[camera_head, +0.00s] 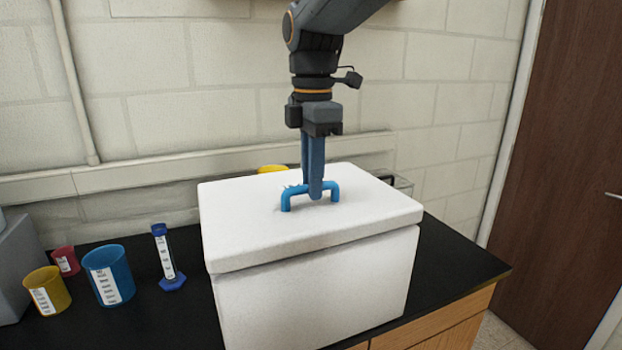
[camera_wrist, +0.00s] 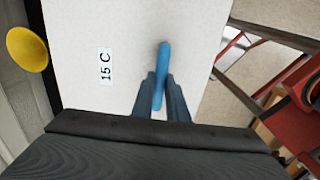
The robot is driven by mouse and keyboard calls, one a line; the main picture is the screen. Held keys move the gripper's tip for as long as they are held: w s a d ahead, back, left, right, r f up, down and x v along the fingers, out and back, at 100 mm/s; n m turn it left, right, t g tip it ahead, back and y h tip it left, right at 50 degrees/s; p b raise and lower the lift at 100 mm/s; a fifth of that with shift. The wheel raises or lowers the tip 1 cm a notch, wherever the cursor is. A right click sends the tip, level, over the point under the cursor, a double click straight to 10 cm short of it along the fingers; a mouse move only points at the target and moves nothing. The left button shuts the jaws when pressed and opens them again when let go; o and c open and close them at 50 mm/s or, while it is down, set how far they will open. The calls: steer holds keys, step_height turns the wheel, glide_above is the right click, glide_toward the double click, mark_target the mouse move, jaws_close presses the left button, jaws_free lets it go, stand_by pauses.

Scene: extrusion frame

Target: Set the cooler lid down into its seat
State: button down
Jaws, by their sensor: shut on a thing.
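The white cooler lid (camera_head: 370,208) lies over the top of the white cooler box (camera_head: 320,295) in the head view. A thin dark seam shows between lid and box along the front, and I cannot tell whether the lid is fully seated. A blue handle (camera_head: 287,200) stands on the lid. My gripper (camera_head: 316,194) points straight down and is shut on the handle's bar. In the wrist view, the gripper fingers (camera_wrist: 160,95) are on both sides of the blue handle (camera_wrist: 163,55). The lid (camera_wrist: 120,30) bears a "15 C" label there.
A yellow cup (camera_head: 47,291), a red cup (camera_head: 65,261), a blue cup (camera_head: 108,276) and a blue cylinder (camera_head: 165,257) stand left of the cooler on the black bench top (camera_head: 455,262). A yellow thing (camera_head: 272,169) shows behind the cooler.

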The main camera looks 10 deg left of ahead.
steer(key=shift+f, duration=0.3)
steer(key=c, duration=1.7)
jaws_free()
steer(key=shift+o, duration=0.2)
